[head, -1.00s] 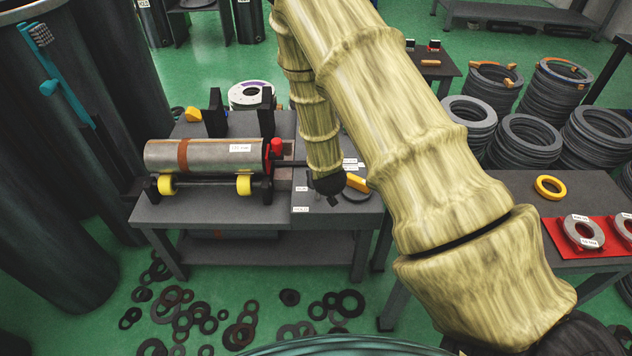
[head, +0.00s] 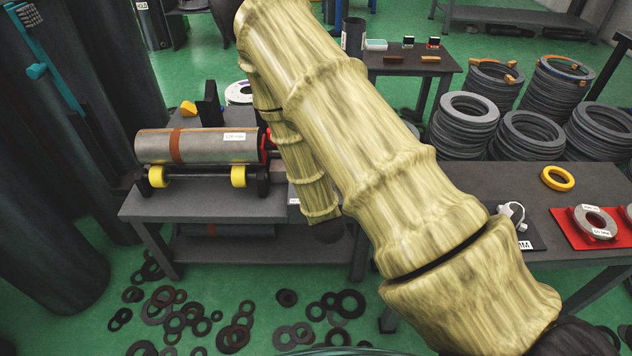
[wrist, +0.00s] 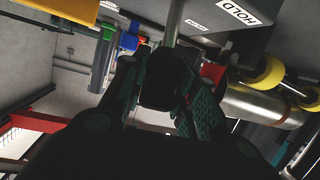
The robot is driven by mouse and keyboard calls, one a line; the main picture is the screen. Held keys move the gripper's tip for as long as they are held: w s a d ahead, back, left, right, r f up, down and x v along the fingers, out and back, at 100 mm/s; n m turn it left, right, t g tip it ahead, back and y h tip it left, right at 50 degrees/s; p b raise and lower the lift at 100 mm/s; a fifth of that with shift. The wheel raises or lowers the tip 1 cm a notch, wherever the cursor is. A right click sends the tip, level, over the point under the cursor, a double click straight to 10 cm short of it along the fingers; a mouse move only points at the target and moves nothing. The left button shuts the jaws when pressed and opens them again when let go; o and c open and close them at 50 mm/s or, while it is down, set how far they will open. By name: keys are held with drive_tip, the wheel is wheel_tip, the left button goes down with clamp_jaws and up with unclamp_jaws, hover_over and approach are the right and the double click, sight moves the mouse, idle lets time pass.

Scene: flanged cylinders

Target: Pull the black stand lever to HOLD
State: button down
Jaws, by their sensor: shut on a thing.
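The black stand lever (wrist: 160,88) shows in the wrist view as a dark knob on a grey shaft. My gripper (wrist: 163,92) is shut on the knob, with one finger on each side. The white HOLD label (wrist: 245,12) is on the grey stand surface, right of the shaft. A second label (wrist: 197,25) is too small to read. The grey stand (head: 190,207) bears a steel cylinder (head: 196,146) lying on yellow rollers.
A red part (head: 265,145) sits at the cylinder's right end, and a black upright (head: 209,103) stands behind it. A table (head: 480,185) on the right holds a yellow ring (head: 557,178) and flanged rings on red. Several dark rings (head: 180,318) lie on the floor in front.

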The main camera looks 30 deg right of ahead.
drive_tip(key=shift+f, duration=0.1)
drive_tip(key=c, duration=1.1)
unclamp_jaws()
drive_tip(key=v, duration=1.2)
